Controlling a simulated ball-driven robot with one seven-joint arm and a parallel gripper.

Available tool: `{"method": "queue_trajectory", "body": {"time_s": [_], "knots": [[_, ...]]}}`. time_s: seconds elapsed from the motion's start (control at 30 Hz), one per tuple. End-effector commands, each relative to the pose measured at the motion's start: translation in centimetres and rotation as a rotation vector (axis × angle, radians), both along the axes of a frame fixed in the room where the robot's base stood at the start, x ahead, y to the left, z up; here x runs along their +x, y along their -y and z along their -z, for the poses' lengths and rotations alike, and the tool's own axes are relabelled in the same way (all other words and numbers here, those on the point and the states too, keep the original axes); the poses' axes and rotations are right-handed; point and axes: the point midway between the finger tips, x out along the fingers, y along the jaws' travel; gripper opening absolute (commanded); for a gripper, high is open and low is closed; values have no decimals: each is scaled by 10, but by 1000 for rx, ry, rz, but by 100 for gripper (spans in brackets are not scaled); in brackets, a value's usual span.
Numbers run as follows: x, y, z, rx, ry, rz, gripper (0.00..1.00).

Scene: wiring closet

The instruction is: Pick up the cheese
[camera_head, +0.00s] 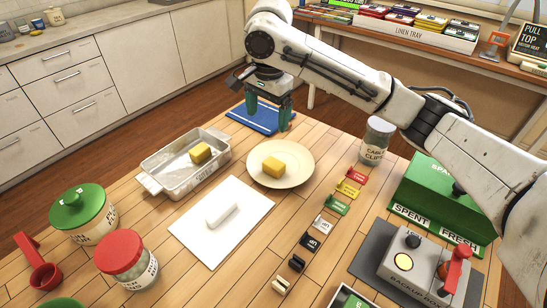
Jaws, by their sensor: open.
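Two yellow blocks could be the cheese, and I cannot tell which is. One yellow block (273,166) lies on a round cream plate (298,172) in the middle of the table. The other yellow block (200,153) lies in a metal tray (165,180) to the left. A white block (222,213) lies on a white sheet (208,250) in front of the plate. My gripper (268,112) is open, pointing down by a blue flat item (250,122) at the table's far edge, behind the plate and apart from all the blocks. Nothing shows between its fingers.
A labelled jar (377,142) stands right of the plate. A row of small coloured tags (337,205) runs down the right. A green box (440,195) and a grey switch box (415,270) stand at right. Lidded jars (122,262) and a red scoop (42,272) stand at left.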

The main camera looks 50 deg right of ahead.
Motion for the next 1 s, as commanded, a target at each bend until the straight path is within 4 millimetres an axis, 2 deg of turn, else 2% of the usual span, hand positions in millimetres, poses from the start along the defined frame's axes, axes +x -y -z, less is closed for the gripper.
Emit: {"method": "queue_trajectory", "body": {"time_s": [0.03, 0.17, 0.4, 0.73, 1.0], "knots": [[-10, 2, 10, 11, -34, 11, 88], [-22, 1, 28, 26, -77, 18, 88], [-22, 0, 63, 28, -77, 19, 88], [-23, 0, 89, 25, -76, 17, 88], [-26, -1, 124, 27, -75, 17, 88]]}}
